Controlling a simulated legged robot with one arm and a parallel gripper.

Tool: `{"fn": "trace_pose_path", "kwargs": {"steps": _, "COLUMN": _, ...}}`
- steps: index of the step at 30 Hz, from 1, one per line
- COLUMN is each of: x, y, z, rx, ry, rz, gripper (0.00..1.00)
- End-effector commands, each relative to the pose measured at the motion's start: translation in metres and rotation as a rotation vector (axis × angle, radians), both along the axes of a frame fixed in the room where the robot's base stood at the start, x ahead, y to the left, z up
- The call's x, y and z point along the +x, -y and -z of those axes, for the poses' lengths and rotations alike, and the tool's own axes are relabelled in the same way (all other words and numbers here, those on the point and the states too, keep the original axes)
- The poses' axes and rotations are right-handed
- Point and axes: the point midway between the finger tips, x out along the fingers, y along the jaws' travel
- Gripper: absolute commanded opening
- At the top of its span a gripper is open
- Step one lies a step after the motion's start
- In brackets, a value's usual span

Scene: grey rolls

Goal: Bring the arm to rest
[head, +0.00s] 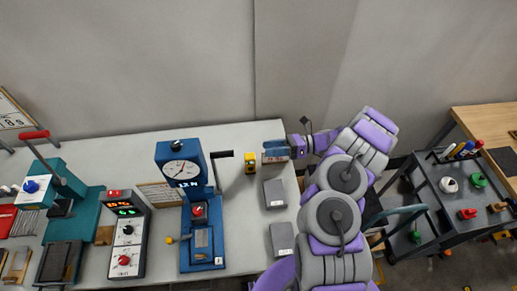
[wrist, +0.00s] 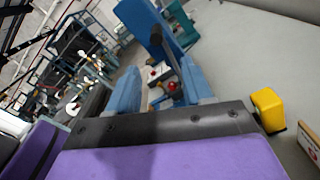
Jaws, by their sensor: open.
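My purple and grey arm (head: 335,205) rises on the right side of the head view and bends left over the table. My gripper (head: 276,150) is at its end, above the right part of the table near the back wall. In the wrist view, the two blue fingers of my gripper (wrist: 160,90) stand apart with nothing held between them. A blue press with a round dial (head: 183,172) stands left of my gripper, apart from it. It shows beyond the fingers in the wrist view, tilted.
A yellow block (head: 250,163) stands just left of my gripper. Grey boxes (head: 275,193) lie below it. A control box (head: 127,235) and a teal machine (head: 75,210) stand further left. A dark cart (head: 465,195) with tools is on the right. The wall (head: 180,60) is close behind.

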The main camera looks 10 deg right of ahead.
Motion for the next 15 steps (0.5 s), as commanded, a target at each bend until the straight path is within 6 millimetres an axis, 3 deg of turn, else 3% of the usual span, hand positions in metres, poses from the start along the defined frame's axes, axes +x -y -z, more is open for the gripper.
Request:
{"fn": "trace_pose_path", "kwargs": {"steps": 5, "x": -0.0004, "y": 0.0101, "z": 0.0001, "rx": -0.002, "ry": 0.001, "rz": 0.000, "gripper": 0.51}}
{"fn": "trace_pose_path", "kwargs": {"steps": 15, "x": -0.0003, "y": 0.0104, "z": -0.0005, "rx": -0.001, "ry": 0.002, "rz": 0.000, "gripper": 0.51}}
